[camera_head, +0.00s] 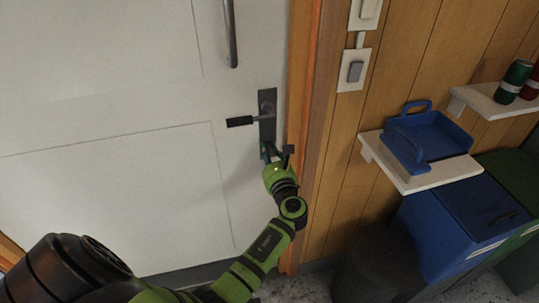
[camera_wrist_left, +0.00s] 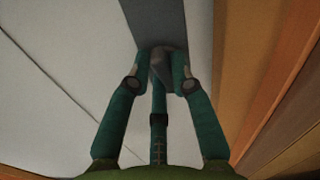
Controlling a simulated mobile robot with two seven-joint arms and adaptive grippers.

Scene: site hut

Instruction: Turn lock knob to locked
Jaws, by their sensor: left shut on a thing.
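The lock knob (camera_wrist_left: 161,66) is a small grey piece low on the dark lock plate (camera_head: 267,112) of the white door (camera_head: 120,90). In the head view my left gripper (camera_head: 268,153) is at the bottom of the plate, below the black lever handle (camera_head: 240,121), and hides the knob. The knob's angle cannot be told. My right gripper is not in view.
A vertical pull bar (camera_head: 231,35) is higher on the door. The orange door frame (camera_head: 305,110) stands close right of my gripper. Right of it are a wall switch (camera_head: 354,71), a shelf (camera_head: 438,176) with a blue tray (camera_head: 424,140), and a blue bin (camera_head: 460,222).

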